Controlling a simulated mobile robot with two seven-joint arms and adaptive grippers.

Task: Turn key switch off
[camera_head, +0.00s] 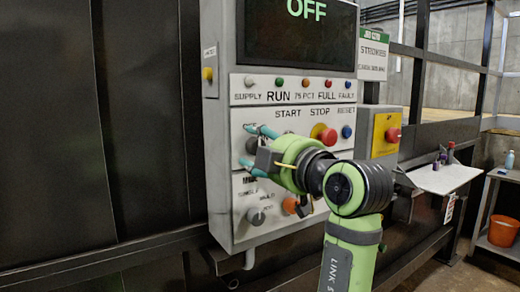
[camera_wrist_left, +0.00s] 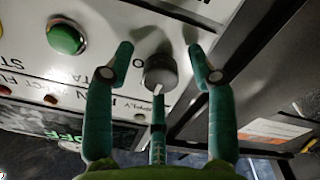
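The key switch (camera_wrist_left: 160,72) is a grey round knob with a pale line across its face. It stands on the light control panel (camera_head: 240,215), in the row below the coloured lamps. In the head view it is partly hidden by my left gripper (camera_head: 256,150). In the wrist view my left gripper (camera_wrist_left: 161,55) is open, with a teal finger on either side of the knob and a third finger below it. I see gaps between the two side fingers and the knob. Contact by the third finger cannot be told. My right gripper is not in view.
A display (camera_head: 300,30) reads OFF. A red stop button (camera_head: 327,136) and blue reset button (camera_head: 347,131) sit to the right. A second grey knob (camera_head: 256,216) is below. A yellow box with a red button (camera_head: 392,134) and a white shelf (camera_head: 440,178) stand further right.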

